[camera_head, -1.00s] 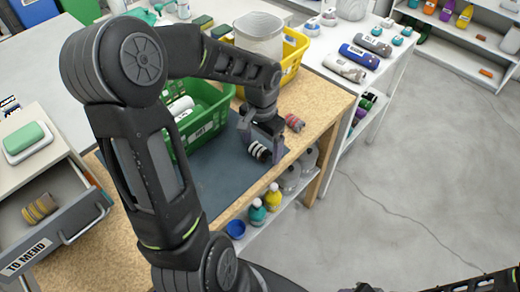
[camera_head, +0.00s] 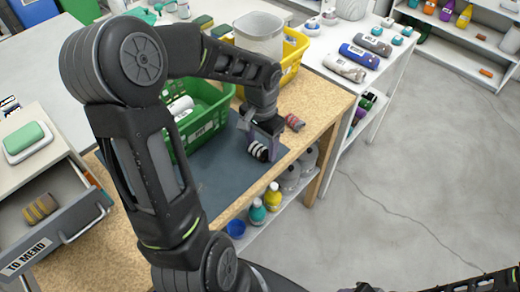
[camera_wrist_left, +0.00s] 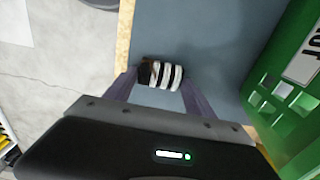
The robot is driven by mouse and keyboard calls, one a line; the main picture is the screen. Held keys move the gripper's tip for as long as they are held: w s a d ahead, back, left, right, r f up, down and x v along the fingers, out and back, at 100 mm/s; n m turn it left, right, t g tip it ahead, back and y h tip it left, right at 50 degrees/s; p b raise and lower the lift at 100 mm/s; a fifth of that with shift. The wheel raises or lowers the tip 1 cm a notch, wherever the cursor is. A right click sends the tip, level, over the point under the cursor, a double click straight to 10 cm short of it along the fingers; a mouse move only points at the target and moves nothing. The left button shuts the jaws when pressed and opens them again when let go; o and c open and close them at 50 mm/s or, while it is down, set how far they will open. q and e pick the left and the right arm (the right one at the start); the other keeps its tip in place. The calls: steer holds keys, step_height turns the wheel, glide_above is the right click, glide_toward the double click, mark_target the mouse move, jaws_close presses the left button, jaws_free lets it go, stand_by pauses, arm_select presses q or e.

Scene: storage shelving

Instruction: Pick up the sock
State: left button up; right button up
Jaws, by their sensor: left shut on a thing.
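A rolled dark sock with white stripes (camera_head: 258,151) lies on the grey mat (camera_head: 222,172) near the front edge of the wooden table. My left gripper (camera_head: 268,145) reaches down over it from above. In the left wrist view the striped sock (camera_wrist_left: 160,74) sits between the two fingers of my left gripper (camera_wrist_left: 158,78), which is shut on it. A red-grey rolled sock (camera_head: 294,123) lies just right of the gripper. Another rolled sock, brown and yellow (camera_head: 40,208), lies in the open drawer marked TO MEND (camera_head: 62,232). My right gripper is not clearly visible.
A green basket (camera_head: 208,128) stands close behind the gripper, and a yellow basket (camera_head: 293,62) is farther back. Bottles, one yellow (camera_head: 272,195), stand on the shelf below the table edge. The floor at right is clear.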

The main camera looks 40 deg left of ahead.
mark_target(262, 146)
arm_select(q)
steer(key=c, duration=0.4)
steer(key=shift+c, duration=0.2)
step_height(262, 146, up, 10)
stand_by(0.4)
stand_by(0.4)
